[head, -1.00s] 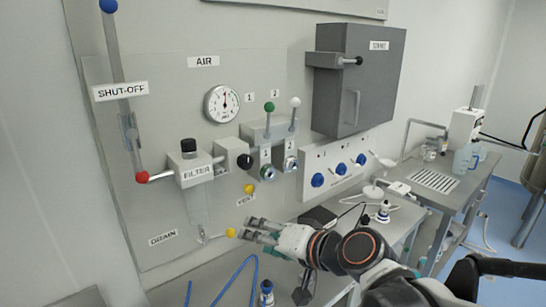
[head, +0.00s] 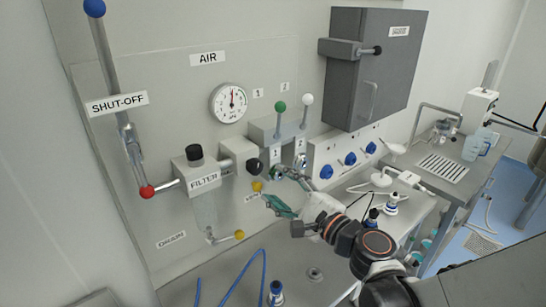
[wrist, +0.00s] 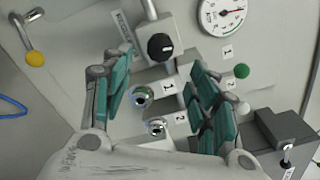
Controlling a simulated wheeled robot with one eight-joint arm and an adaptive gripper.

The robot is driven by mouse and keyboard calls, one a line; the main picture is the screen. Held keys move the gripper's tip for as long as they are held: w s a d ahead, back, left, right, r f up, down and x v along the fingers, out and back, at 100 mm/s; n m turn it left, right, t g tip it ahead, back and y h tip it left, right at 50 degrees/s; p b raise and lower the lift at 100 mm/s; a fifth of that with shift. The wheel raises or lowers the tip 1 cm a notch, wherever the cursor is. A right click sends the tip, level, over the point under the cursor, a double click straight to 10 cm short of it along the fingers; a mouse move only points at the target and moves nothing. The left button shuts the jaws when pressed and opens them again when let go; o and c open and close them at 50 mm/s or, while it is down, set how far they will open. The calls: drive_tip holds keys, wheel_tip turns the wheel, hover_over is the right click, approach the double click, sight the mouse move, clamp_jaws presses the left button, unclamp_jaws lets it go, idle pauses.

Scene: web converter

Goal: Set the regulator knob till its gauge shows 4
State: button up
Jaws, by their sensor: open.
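The regulator knob (head: 254,165) is a round black knob on a grey block right of the filter. In the wrist view the knob (wrist: 160,46) has a short white mark and lies between the fingertips, farther off. The round white gauge (head: 229,102) is above it, under the AIR label; its needle points nearly straight up. The gauge (wrist: 222,15) is partly cut off in the wrist view; its figures are too small to read. My gripper (head: 272,184) is open and empty, below and right of the knob, with teal finger pads (wrist: 156,60); no contact shows.
Left are the filter (head: 203,182) and the red-tipped shut-off lever (head: 147,191). The yellow vent handle (head: 257,186) is just below the knob. Green and white levers (head: 280,106) rise at right, with metal fittings below. A grey cabinet (head: 370,65) juts out farther right.

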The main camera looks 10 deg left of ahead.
sight(258, 169)
drive_tip(key=x, duration=1)
drive_tip(key=shift+w+a, duration=0.15)
drive_tip(key=shift+w, duration=0.05)
drive_tip(key=shift+c, duration=0.5)
drive_tip(key=c, duration=1)
